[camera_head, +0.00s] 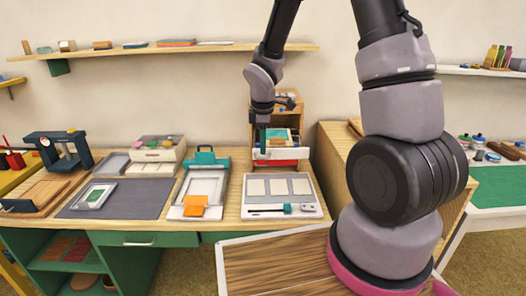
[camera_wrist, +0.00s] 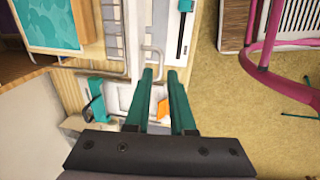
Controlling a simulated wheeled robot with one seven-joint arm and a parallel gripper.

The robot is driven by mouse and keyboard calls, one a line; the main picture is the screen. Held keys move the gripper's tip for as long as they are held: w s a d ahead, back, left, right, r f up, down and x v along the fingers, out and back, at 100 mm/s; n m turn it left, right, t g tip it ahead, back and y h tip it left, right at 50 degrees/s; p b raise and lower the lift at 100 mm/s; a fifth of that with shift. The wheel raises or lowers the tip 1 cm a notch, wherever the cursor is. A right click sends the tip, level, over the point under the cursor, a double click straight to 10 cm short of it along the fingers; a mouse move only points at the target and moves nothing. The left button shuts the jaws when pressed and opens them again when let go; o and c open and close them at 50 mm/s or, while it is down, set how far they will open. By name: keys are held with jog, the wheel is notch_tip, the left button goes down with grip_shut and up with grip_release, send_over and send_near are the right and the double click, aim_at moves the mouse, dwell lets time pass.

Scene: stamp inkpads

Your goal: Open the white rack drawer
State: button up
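My gripper (camera_head: 262,148) points down at the rack's left front. In the wrist view, its two teal fingers (camera_wrist: 160,76) are apart with nothing visibly held between them. A thin metal handle (camera_wrist: 152,50) shows just beyond the fingertips; I cannot tell whether it belongs to the drawer or whether the fingers touch it.
A white tray with beige panels (camera_head: 282,183) lies in front of the rack. A white press with a teal clamp (camera_head: 204,158) and an orange pad (camera_head: 195,205) stands to the left. A wooden cabinet (camera_head: 338,150) is close on the right.

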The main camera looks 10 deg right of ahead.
notch_tip(320, 180, up, 8)
jog(key=s, duration=0.1)
jog(key=shift+a+f, duration=0.15)
jog(key=shift+f, duration=0.05)
jog(key=shift+s, duration=0.1)
jog(key=s+d+r+m+t+y, duration=0.1)
jog(key=s+d+r+m, duration=0.3)
jog(key=s+r+m, duration=0.4)
jog(key=s+d+r+m+t+y, duration=0.1)
jog(key=s+d+r+m+t, duration=0.2)
jog(key=s+r+m, duration=0.6)
notch_tip(320, 180, up, 4)
jog(key=m+t, duration=0.1)
jog(key=m, duration=0.1)
jog(key=shift+s+d+r+m, duration=0.2)
jog(key=shift+s+d+m, duration=0.1)
jog(key=shift+d, duration=0.05)
